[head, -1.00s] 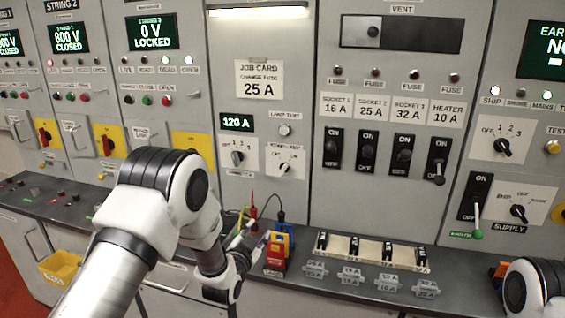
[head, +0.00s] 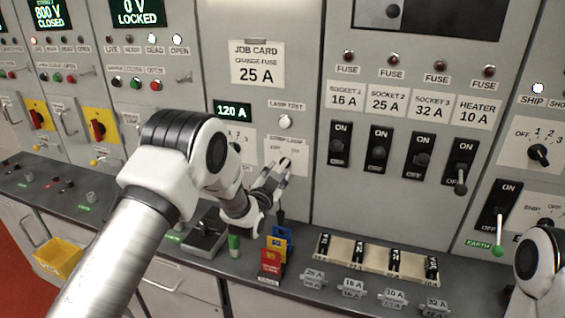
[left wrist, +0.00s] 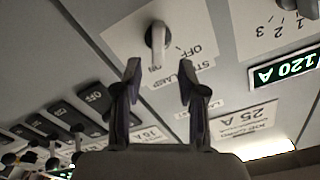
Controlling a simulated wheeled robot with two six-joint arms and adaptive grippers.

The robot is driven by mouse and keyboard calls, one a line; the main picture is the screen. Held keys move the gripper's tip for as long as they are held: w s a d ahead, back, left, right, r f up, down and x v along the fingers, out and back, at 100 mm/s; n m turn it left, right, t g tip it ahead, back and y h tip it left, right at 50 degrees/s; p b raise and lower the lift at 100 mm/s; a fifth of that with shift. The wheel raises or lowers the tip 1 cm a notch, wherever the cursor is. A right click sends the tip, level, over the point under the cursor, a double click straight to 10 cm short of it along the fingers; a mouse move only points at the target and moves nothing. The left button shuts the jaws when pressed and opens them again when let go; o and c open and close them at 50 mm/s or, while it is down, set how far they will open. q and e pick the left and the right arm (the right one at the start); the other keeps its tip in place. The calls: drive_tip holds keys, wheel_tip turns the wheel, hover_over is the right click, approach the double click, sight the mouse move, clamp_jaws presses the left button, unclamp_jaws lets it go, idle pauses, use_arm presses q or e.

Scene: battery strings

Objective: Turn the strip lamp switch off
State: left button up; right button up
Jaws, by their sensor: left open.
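The strip lamp switch is a small rotary knob on a white plate (head: 270,148) marked OFF and ON. In the left wrist view the plate shows tilted, and its pale lever (left wrist: 156,50) points toward the ON mark. My left gripper (head: 277,177) is open and empty, just below and in front of the knob. In the left wrist view its two fingertips (left wrist: 160,76) are spread, with the lever's end near the gap between them. I see no clear contact. My right gripper is out of view; only part of my right arm shows at the right edge.
The lit strip lamp (left wrist: 255,147) shows in the left wrist view. The lamp test button (head: 285,121) is just above the switch plate. Breaker levers (head: 378,150) stand to the right. Coloured cards (head: 272,258) and a fuse rack (head: 376,257) are on the ledge below.

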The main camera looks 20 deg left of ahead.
sight(283, 167)
use_arm(q)
drive_tip(key=w, duration=0.3)
drive_tip(key=w+f, duration=0.1)
drive_tip(key=w, duration=0.1)
drive_tip(key=shift+p, duration=0.4)
drive_tip(key=shift+s+r, duration=0.3)
drive_tip(key=shift+s, duration=0.1)
drive_tip(key=shift+c, duration=0.3)
clamp_jaws()
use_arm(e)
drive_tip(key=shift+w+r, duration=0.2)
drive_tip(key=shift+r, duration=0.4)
